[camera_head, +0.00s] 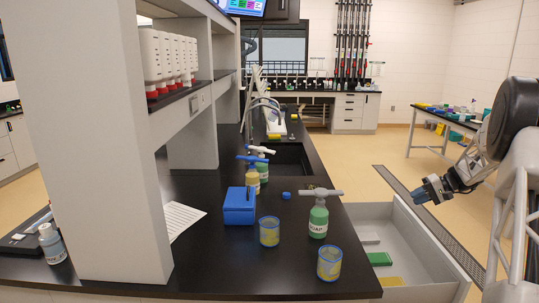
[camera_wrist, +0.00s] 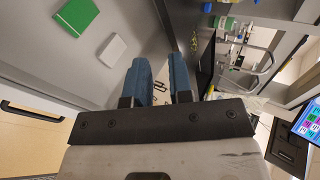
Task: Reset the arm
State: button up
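My gripper (camera_head: 425,192) is at the right in the head view, in the air beyond the open drawer (camera_head: 440,250) and clear of the counter. Its two blue fingers also show in the wrist view (camera_wrist: 161,65). They stand apart with a gap between them, and nothing is held. My arm reaches in from the right edge of the head view. No object touches the fingers in either view.
The drawer holds a green item (camera_head: 379,258), a white one (camera_wrist: 112,50) and a yellow one (camera_head: 391,281). On the black counter (camera_head: 215,275) stand a green soap bottle (camera_head: 318,218), two beakers and a blue box (camera_head: 239,207). A side table (camera_head: 445,121) is behind.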

jog(key=s+a+r+n+h, duration=0.1)
jog(key=s+a+r+h, duration=0.2)
jog(key=s+a+r, duration=0.9)
jog(key=s+a+r+h, duration=0.3)
jog(key=s+a+r, duration=0.5)
jog(key=s+a, duration=0.45)
jog(key=s+a+f+n+t+h, duration=0.15)
jog(key=s+a, duration=0.25)
jog(key=s, duration=0.6)
jog(key=s+a+t+h, duration=0.15)
jog(key=s+a, duration=0.25)
jog(key=s, duration=0.7)
jog(key=s+a+h, duration=0.2)
jog(key=s+a, duration=0.2)
jog(key=s, duration=0.6)
notch_tip(320, 180, down, 10)
jog(key=w+g, duration=0.1)
jog(key=g, duration=0.1)
jog(key=shift+r+g, duration=0.25)
jog(key=shift+g, duration=0.15)
